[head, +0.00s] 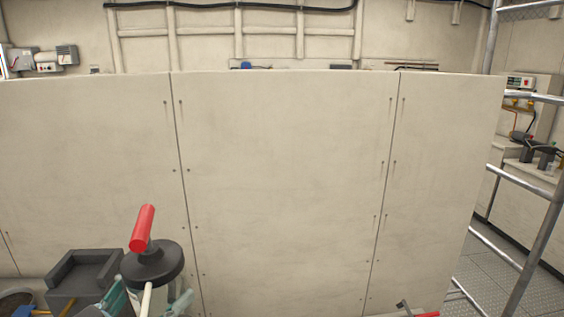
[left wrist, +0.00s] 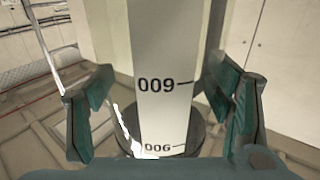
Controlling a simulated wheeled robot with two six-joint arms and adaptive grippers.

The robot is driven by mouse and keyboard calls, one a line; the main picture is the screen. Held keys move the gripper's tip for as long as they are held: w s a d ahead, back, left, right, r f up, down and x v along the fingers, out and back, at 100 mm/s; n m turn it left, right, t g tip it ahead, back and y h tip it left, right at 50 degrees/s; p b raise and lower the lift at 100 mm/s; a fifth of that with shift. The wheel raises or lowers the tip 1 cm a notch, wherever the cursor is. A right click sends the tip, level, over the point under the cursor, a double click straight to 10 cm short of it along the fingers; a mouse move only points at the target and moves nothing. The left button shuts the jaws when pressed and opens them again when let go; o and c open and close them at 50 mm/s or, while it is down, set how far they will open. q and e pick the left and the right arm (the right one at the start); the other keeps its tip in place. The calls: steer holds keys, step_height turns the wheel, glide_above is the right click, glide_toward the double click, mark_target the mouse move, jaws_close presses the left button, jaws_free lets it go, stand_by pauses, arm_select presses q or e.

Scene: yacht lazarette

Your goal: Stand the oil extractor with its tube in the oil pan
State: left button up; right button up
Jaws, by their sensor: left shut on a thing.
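The oil extractor shows at the lower left of the head view, with a red handle (head: 142,229) above a round dark cap (head: 152,265). A thin pale tube (head: 146,300) shows in front of it. My left gripper (head: 148,303) has its teal fingers on either side, just below the cap. I cannot clearly identify the oil pan. My right gripper is not in view.
A tall pale panel wall (head: 285,170) fills the middle. A dark round container (head: 12,300) and a dark grey box-like thing (head: 85,272) are at lower left. A red-ended item (head: 428,314) shows at the bottom edge. Metal rails (head: 520,268) stand at right.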

arm_select(q)
steer(key=s+d+f, duration=0.1)
steer(key=s+f, duration=0.5)
steer(key=f, duration=0.4)
steer(key=shift+s+d, duration=0.25)
steer(key=shift+s, duration=0.15)
steer(key=shift+w, duration=0.1)
steer(key=shift+f, duration=0.1)
